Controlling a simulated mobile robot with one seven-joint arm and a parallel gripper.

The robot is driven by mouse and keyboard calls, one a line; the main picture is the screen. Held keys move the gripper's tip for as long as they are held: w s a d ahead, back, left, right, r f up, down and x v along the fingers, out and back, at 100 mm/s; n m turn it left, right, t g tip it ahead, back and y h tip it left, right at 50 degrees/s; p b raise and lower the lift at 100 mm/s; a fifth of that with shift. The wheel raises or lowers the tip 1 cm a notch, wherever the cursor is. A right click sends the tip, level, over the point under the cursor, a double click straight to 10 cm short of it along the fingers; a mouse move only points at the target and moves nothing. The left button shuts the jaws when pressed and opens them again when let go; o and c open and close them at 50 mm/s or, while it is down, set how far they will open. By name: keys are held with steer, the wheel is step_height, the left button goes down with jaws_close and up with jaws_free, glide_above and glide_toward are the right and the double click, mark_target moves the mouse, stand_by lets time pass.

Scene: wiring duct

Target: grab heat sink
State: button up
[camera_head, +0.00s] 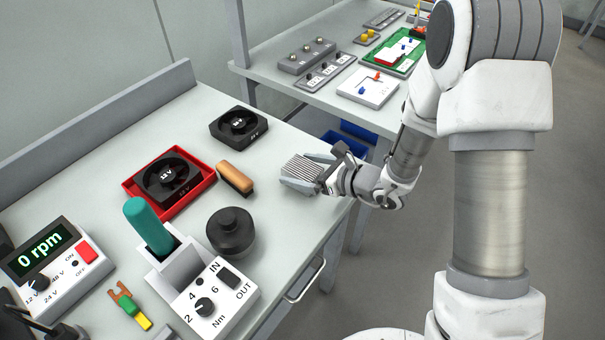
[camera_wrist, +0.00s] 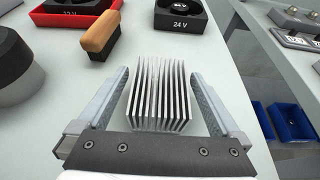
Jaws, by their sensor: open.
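The heat sink (camera_head: 301,171) is a silver finned block on the light table, close to the table's right edge. In the wrist view the heat sink (camera_wrist: 160,92) stands between the two fingers, its fins running away from me. My gripper (camera_head: 311,172) is open around the heat sink, and in the wrist view (camera_wrist: 160,100) a gap shows between the heat sink and each finger. The near end of the heat sink is close to the dark palm bar; whether they touch I cannot tell.
A wooden-handled brush (camera_head: 235,178) lies left of the heat sink. A 24 V fan (camera_head: 238,127) is behind it, and another fan sits in a red tray (camera_head: 201,191). A black round knob-like part (camera_head: 230,232) stands nearer. Blue bins (camera_head: 349,143) are below the second table.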

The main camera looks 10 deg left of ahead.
steer(key=c, duration=1.5)
